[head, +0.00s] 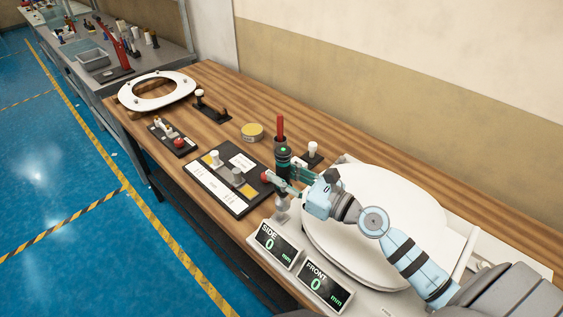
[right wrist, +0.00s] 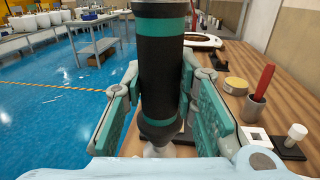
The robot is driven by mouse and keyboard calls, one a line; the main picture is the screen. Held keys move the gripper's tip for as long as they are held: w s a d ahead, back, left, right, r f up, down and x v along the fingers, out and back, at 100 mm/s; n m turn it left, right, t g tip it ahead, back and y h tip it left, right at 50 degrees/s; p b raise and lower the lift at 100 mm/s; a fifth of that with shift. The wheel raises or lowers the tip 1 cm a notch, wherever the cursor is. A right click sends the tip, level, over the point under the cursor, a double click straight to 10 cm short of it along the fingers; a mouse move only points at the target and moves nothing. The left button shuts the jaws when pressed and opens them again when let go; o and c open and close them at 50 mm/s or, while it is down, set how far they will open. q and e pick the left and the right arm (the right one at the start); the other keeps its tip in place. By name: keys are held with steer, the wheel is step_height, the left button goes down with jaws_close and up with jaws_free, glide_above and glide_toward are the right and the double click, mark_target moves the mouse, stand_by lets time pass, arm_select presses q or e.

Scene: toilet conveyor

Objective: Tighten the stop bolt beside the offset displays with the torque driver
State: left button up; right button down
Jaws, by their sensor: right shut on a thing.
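The torque driver (head: 284,158) is a black cylinder with green bands, and it stands roughly upright in my right gripper (head: 287,177). In the right wrist view the driver (right wrist: 162,65) fills the middle, with the teal fingers of my right gripper (right wrist: 160,98) shut around it from both sides. The side display (head: 275,244) and the front display (head: 325,287) both read 0 mm. The driver's lower end is just behind the side display, over a grey fitting (head: 282,211). The stop bolt is not clearly visible, so contact with it cannot be told. My left gripper is not in view.
A white toilet seat lid (head: 400,205) lies right of the displays, under my right arm. A dark board (head: 228,180) with labels, a yellow tin (head: 252,132), a red-handled tool (head: 280,128) and a white seat ring (head: 157,90) are on the wooden bench. Bare wood lies along the wall.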

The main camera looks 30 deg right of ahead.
mark_target(280, 190)
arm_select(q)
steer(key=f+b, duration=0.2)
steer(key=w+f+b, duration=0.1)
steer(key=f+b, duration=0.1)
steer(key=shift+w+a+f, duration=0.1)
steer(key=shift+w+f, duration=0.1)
arm_select(e)
steer(key=w+f+m+h, duration=0.1)
steer(key=w+f+h, duration=0.1)
steer(key=w+f, duration=0.2)
step_height(280, 190, down, 3)
steer(key=shift+d+r+m+t, duration=0.1)
steer(key=shift+d+m+t, duration=0.2)
steer(key=shift+d+t, duration=0.15)
arm_select(q)
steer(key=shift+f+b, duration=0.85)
steer(key=shift+b, duration=0.25)
arm_select(e)
steer(key=shift+f, duration=1.1)
steer(key=shift+s+f, duration=0.1)
steer(key=shift+f, duration=0.2)
stand_by(0.4)
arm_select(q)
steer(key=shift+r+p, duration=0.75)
arm_select(e)
steer(key=shift+r, duration=0.15)
stand_by(0.8)
